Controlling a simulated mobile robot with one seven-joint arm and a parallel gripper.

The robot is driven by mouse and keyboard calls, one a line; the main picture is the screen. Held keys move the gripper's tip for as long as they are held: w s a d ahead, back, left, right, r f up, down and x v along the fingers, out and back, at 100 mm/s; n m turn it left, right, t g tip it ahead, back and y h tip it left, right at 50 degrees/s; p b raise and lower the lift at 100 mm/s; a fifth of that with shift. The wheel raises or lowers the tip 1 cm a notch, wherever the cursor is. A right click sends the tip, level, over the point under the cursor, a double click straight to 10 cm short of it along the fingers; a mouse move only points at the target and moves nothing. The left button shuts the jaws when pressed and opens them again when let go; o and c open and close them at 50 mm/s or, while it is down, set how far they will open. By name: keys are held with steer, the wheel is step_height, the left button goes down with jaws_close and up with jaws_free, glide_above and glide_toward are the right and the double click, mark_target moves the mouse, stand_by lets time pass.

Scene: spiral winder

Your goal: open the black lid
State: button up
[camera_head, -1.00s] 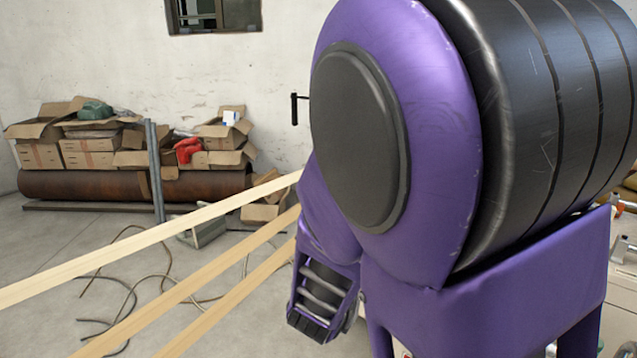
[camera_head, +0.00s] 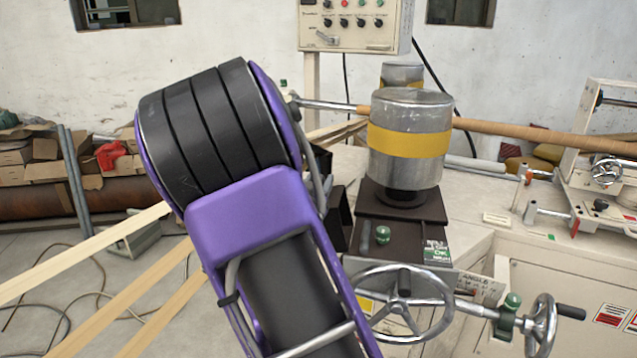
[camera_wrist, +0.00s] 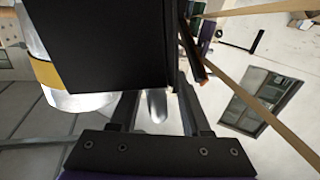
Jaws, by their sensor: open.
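A large flat black panel, which looks like the black lid (camera_wrist: 105,45), fills the upper middle of the wrist view. It lies right in front of my gripper (camera_wrist: 156,93), whose two fingers are apart with a gap between them. The panel hides the far part of the left finger, so I cannot tell whether they touch. In the head view, a black part (camera_head: 340,222) shows beside the metal drum, mostly behind my purple arm. I cannot tell whether it is the same panel. My gripper is hidden behind my arm there.
A metal drum with a yellow band (camera_head: 405,140) stands on a dark base. A large handwheel (camera_head: 402,303) and a smaller one (camera_head: 541,325) are in front. A control box (camera_head: 355,25) is behind. Pale wooden strips (camera_head: 120,310) cross at left.

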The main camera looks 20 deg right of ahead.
steer(key=shift+w+d, duration=0.2)
jaws_close()
steer(key=shift+a, duration=0.1)
stand_by(1.3)
